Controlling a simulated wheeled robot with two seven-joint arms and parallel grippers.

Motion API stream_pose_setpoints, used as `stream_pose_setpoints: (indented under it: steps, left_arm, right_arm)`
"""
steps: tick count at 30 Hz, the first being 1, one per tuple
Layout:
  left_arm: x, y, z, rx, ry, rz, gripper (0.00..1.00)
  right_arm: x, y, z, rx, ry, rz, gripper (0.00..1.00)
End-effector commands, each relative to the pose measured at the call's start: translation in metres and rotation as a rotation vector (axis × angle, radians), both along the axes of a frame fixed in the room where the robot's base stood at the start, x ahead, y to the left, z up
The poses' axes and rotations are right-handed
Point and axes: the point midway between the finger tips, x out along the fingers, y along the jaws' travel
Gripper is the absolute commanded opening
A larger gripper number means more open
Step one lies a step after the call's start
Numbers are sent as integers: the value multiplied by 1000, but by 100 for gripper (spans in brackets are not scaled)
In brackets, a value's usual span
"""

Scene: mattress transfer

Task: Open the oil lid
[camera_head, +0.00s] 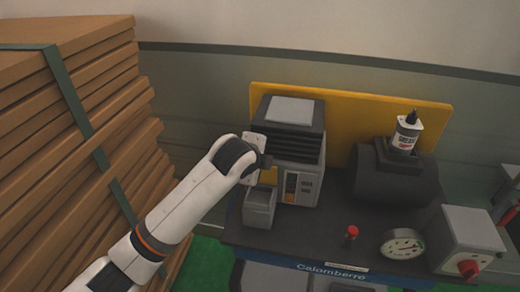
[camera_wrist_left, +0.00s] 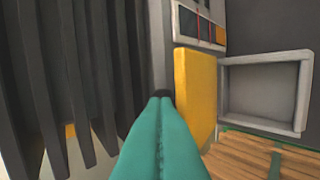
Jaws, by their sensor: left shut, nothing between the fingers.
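A small white oil bottle (camera_head: 405,136) with a dark pointed top stands on a black rounded housing (camera_head: 393,177) at the right of the machine bench (camera_head: 305,243). A short red-topped knob (camera_head: 351,235) stands near the bench's front. I cannot tell which part is the oil lid. My left gripper (camera_head: 267,161) is at the left side of the dark finned unit (camera_head: 290,140). In the left wrist view its teal fingers (camera_wrist_left: 161,97) are together and empty, close to the fins (camera_wrist_left: 85,85); I cannot tell whether they touch. My right gripper is not in view.
An open grey box (camera_head: 259,208) sits just below my left gripper. A yellow panel (camera_head: 345,105) stands behind the units. A gauge (camera_head: 402,244) and a grey box with a red knob (camera_head: 472,240) are at right. Strapped cardboard sheets (camera_head: 110,130) are stacked at left.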

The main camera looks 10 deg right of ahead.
Motion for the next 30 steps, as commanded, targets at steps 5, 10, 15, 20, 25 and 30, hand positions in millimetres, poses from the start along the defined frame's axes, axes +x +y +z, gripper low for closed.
stream_pose_setpoints:
  steps: [5,10,15,20,25,30]
  left_arm:
    - [9,-3,2,3,8,1,0]
    - [10,-3,-1,2,7,0,0]
    - [10,-3,0,1,6,0,0]
    - [6,-1,5,0,4,-2,0]
    - [-13,8,22,0,1,-1,0]
    - [-38,20,48,0,0,-1,0]
  right_arm:
    - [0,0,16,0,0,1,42]
    - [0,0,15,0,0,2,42]
    - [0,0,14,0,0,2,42]
    - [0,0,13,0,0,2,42]
    - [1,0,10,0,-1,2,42]
    - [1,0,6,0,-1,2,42]
